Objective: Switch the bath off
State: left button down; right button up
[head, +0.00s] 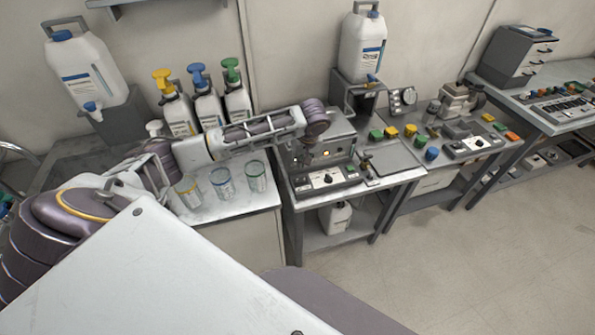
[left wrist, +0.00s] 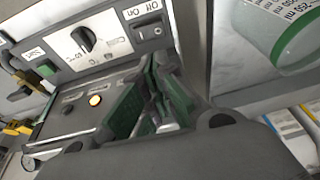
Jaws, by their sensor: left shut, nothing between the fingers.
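The bath (head: 325,182) is a grey unit on the middle bench, with a control panel on its front. In the left wrist view the panel (left wrist: 62,42) carries a black dial (left wrist: 84,38) and a dark rocker switch (left wrist: 148,31) marked Off and On. I cannot tell which way the rocker is tipped. An amber lamp (left wrist: 95,100) glows on the unit. My left gripper (head: 304,160) points down over the left part of the bath. In the left wrist view its green-padded fingers (left wrist: 157,75) are shut, empty and close to the switch; contact is unclear. My right gripper is out of view.
Three glass beakers (head: 222,183) stand on the bench left of the bath, and one rim (left wrist: 287,35) is close to my left gripper. Pump bottles (head: 207,104) stand behind them. A white canister (head: 363,47) is behind the bath. The floor in front is clear.

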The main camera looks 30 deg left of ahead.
aim_at(301, 180)
pick_arm(q)
jog(key=shift+s+d+p+x, duration=0.1)
jog(key=shift+s+x, duration=0.05)
jog(key=shift+x, duration=1.1)
jog(key=shift+s+d+p+x, duration=0.1)
jog(key=shift+s+p+x, duration=0.1)
jog(key=shift+x, duration=1.05)
jog(key=shift+s+d+p+x, duration=0.1)
jog(key=shift+s+x, duration=0.05)
jog(key=shift+x, duration=1.1)
jog(key=shift+f, duration=0.15)
